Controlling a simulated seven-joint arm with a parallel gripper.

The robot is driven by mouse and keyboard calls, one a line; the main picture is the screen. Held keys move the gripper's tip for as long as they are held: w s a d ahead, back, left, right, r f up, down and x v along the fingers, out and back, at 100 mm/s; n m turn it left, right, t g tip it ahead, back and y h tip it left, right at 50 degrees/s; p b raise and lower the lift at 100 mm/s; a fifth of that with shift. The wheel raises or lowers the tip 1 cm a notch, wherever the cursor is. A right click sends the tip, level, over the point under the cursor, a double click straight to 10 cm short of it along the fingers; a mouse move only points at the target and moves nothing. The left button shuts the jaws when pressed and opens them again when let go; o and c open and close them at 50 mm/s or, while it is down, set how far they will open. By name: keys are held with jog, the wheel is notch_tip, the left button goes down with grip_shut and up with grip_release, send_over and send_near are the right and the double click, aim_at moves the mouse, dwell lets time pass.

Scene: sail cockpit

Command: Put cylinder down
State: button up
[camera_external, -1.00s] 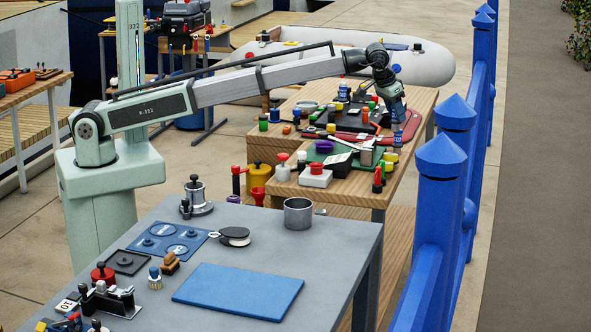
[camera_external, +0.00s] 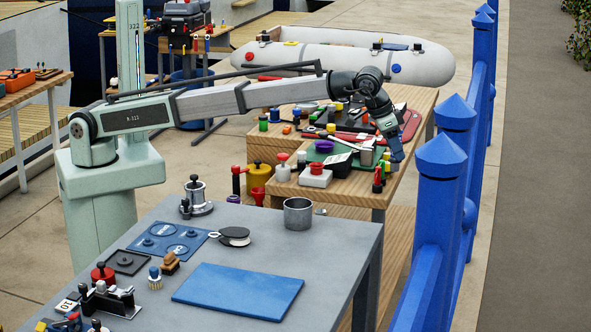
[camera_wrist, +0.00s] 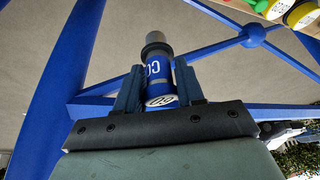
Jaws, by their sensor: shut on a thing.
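My gripper (camera_wrist: 157,88) is shut on a blue cylinder (camera_wrist: 157,67) with white lettering and a grey end. The two fingers press on it from both sides in the wrist view. In the external view my gripper (camera_external: 396,152) is at the right edge of the wooden bench, tilted to the lower right. The cylinder is too small there to tell apart from the gripper. Behind the cylinder, the wrist view shows pavement and blue railing, with no bench top under it.
The wooden bench (camera_external: 417,98) is crowded with coloured jars and tools. Blue railing posts (camera_external: 440,170) stand close to the right. The nearer grey table (camera_external: 330,245) has a metal cup (camera_external: 298,213), a blue mat (camera_external: 238,291) and bare space at its right.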

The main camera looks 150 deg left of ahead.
jog(key=w+d+m+t, duration=0.1)
jog(key=w+d+m, duration=0.1)
jog(key=w+d, duration=0.65)
jog(key=w+d+m+h, duration=0.1)
jog(key=w+d, duration=0.3)
jog(key=d, duration=1)
jog(key=w+d+m+t, duration=0.15)
jog(key=w+d, duration=0.45)
jog(key=d, duration=0.6)
jog(key=shift+m+g, duration=0.25)
jog(key=shift+g, duration=0.3)
jog(key=shift+w+a+f, duration=0.1)
jog(key=shift+f, duration=2.4)
jog(key=shift+w+a+f, duration=0.1)
jog(key=shift+f, duration=2.4)
jog(key=shift+f, duration=0.1)
jog(key=o, duration=1.1)
jog(key=v, duration=1.2)
jog(key=shift+s, duration=0.1)
